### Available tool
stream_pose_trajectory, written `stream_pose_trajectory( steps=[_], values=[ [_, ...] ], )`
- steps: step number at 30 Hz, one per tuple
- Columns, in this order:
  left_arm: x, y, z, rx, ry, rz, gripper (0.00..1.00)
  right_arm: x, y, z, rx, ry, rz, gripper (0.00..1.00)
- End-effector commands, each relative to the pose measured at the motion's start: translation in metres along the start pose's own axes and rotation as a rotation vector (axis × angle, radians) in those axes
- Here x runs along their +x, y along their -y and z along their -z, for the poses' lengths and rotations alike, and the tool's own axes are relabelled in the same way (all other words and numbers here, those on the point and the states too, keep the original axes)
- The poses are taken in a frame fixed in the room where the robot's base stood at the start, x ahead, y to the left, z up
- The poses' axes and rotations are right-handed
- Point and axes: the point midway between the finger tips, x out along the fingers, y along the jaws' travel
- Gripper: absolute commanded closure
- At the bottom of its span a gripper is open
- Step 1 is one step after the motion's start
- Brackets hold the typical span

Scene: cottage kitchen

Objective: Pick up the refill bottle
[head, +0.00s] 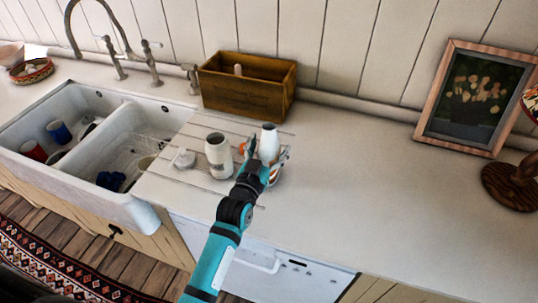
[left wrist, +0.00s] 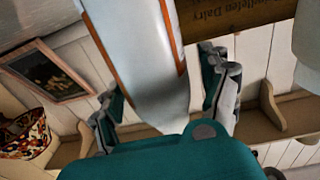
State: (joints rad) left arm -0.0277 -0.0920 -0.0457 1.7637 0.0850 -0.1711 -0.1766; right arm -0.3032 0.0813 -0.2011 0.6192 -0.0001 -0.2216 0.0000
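A white bottle (head: 269,141), which looks like the refill bottle, stands on the grooved drainboard right of the sink. My left gripper (head: 268,160) is at the bottle, its fingers on either side. In the left wrist view the pale bottle body (left wrist: 145,55) lies between the two fingers of the gripper (left wrist: 165,95), with visible gaps beside it, so the gripper looks open. The lower part of the bottle is hidden by the gripper in the head view. My right gripper is not in view.
A cream jar (head: 219,158) stands just left of the bottle, with a small white item (head: 184,159) beyond it. A wooden box (head: 247,88) stands behind. The sink (head: 100,150) holds cups. The counter (head: 370,190) to the right is clear up to a picture frame (head: 474,97).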

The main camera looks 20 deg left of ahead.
Motion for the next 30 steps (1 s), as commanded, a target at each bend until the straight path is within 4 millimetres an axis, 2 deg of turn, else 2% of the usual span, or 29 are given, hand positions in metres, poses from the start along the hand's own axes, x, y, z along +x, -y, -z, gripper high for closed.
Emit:
stream_pose_trajectory(
  steps=[2, 16, 30],
  values=[
    [-0.0002, -0.0001, -0.0001, 0.000, 0.000, 0.000, 0.33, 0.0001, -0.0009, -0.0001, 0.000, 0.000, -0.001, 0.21],
    [-0.0004, -0.0002, -0.0001, 0.000, 0.001, 0.000, 0.94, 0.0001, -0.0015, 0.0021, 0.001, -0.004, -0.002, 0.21],
    [0.0001, -0.0002, 0.0061, 0.000, -0.004, 0.000, 0.96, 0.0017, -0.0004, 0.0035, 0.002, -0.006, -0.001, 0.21]
  ],
)
